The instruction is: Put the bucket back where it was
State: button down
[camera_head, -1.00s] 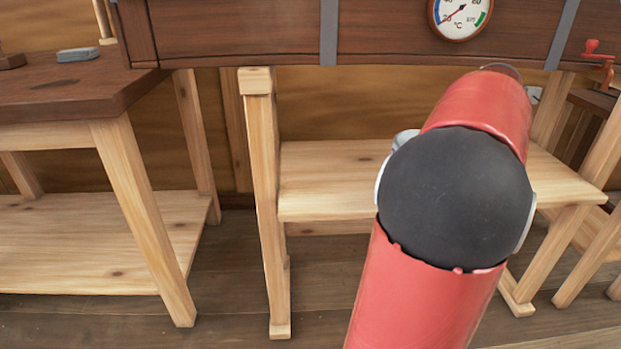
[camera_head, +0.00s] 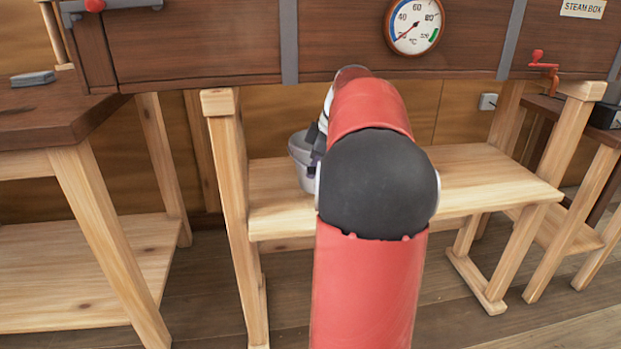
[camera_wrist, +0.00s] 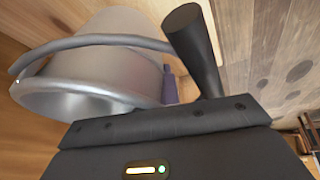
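The bucket (camera_head: 300,164) is grey and upright at the left end of the wooden bench (camera_head: 476,180) under the steam box. It appears to stand on the bench, but my arm hides its right side and part of its base. In the wrist view the bucket (camera_wrist: 105,75) is large and close at the upper left, with a dark curved band across its side, probably the handle. My gripper (camera_head: 316,156) is at the bucket's right side. A small purple part of it shows beside the bucket in the wrist view. The fingertips are mostly hidden, so I cannot see whether they hold the bucket.
The brown steam box (camera_head: 340,40) with a round dial (camera_head: 414,25) hangs low over the bench. A bench post (camera_head: 230,180) stands just left of the bucket. A workbench (camera_head: 50,120) is further left. The bench's right half is clear.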

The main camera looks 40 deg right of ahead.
jog(key=shift+w+a, duration=0.2)
jog(key=shift+w, duration=0.15)
jog(key=shift+w+f, duration=0.15)
jog(key=shift+f, duration=0.2)
jog(key=shift+f+b, duration=0.3)
jog(key=shift+f, duration=1.05)
jog(key=shift+f, duration=0.15)
jog(key=c, duration=1.6)
grip_release()
